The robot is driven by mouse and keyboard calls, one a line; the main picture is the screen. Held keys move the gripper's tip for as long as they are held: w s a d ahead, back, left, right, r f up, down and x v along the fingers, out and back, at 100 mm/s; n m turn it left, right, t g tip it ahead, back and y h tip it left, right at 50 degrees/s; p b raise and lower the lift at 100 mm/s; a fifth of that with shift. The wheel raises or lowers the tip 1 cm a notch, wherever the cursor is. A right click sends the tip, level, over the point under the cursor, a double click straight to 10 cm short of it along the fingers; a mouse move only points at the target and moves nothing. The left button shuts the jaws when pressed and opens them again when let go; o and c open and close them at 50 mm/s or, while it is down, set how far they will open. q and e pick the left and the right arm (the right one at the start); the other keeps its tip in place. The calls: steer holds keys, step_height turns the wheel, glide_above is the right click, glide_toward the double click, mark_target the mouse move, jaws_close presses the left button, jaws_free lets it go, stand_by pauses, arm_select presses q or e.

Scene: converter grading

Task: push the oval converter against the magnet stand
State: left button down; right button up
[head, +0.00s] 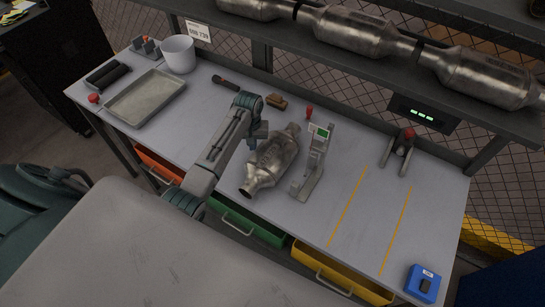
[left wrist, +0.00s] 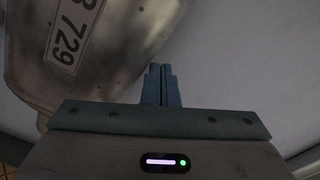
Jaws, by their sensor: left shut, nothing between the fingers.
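The oval converter (head: 272,163) is a dull metal canister with pipe ends, lying slantwise on the grey bench. In the left wrist view its body (left wrist: 120,38) fills the upper left, with a plate ending in "729". A grey upright with a small green display and a flat foot, apparently the magnet stand (head: 316,165), stands close on its right. I cannot tell whether they touch. My left gripper (head: 253,143) is low at the converter's upper left side. Its fingers (left wrist: 162,83) are shut and empty, beside the converter; contact is unclear. My right gripper is out of view.
A red-topped clamp-like tool (head: 401,150) and blue box (head: 423,283) are to the right, around two yellow lines. A tray (head: 146,98) and white pot (head: 179,54) stand left. A brush-like block (head: 277,101) lies behind. A shelf with converters (head: 355,31) overhangs the back.

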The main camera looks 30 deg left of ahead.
mark_target(264, 147)
arm_select(q)
steer(key=shift+s+d+p, duration=0.1)
steer(key=shift+d+p, duration=0.4)
steer(key=shift+d, duration=0.6)
steer(key=shift+s+d, duration=0.15)
steer(key=shift+d, duration=1)
steer(key=shift+d, duration=0.25)
steer(key=shift+d, duration=0.1)
steer(key=shift+a, duration=0.25)
steer(key=shift+a, duration=1.1)
step_height(264, 147, up, 12)
